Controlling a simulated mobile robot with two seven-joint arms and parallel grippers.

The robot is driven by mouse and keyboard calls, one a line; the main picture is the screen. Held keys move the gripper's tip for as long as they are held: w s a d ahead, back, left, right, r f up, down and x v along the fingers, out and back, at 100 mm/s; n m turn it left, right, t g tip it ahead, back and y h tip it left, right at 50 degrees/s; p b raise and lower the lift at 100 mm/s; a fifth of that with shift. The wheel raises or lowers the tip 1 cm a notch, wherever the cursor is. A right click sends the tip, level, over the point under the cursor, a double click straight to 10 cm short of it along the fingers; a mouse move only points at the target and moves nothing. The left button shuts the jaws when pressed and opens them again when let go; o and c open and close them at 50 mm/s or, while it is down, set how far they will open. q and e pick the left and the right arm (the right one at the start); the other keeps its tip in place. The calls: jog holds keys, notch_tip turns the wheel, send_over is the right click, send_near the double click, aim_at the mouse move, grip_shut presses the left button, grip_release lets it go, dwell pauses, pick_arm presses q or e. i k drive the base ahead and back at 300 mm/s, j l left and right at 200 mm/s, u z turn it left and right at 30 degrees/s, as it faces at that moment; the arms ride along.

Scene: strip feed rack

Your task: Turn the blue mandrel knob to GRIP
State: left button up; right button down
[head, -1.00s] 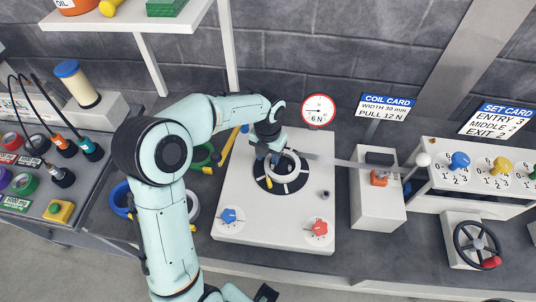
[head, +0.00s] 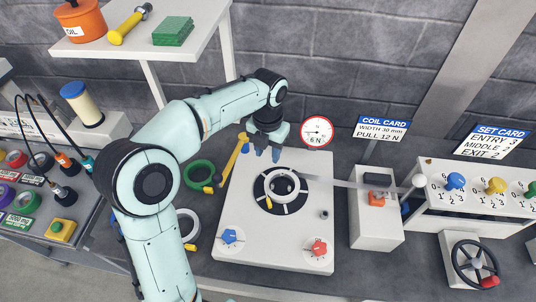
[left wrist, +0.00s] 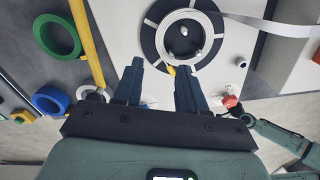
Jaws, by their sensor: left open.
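The blue mandrel knob (head: 230,236) sits on a white dial at the front left of the white plate (head: 262,246). In the left wrist view only part of its dial (left wrist: 148,101) shows between my fingers, and its setting is too small to read. My left gripper (head: 268,153) is open and empty above the plate's back edge, away from the knob. Its two fingers (left wrist: 160,68) are apart in the left wrist view. A white coil ring (head: 283,186) lies around the hub on the black disc. My right gripper is not visible.
A red knob (head: 319,248) sits at the plate's front right. A pale strip (head: 345,183) runs from the coil to the feed block (head: 376,226). A yellow bar (head: 236,157) and a green coil (head: 199,174) lie left of the plate. The gauge (head: 317,131) stands behind.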

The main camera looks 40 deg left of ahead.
aim_at(229, 236)
jog(key=k+l, duration=0.8)
jog(key=l, duration=0.2)
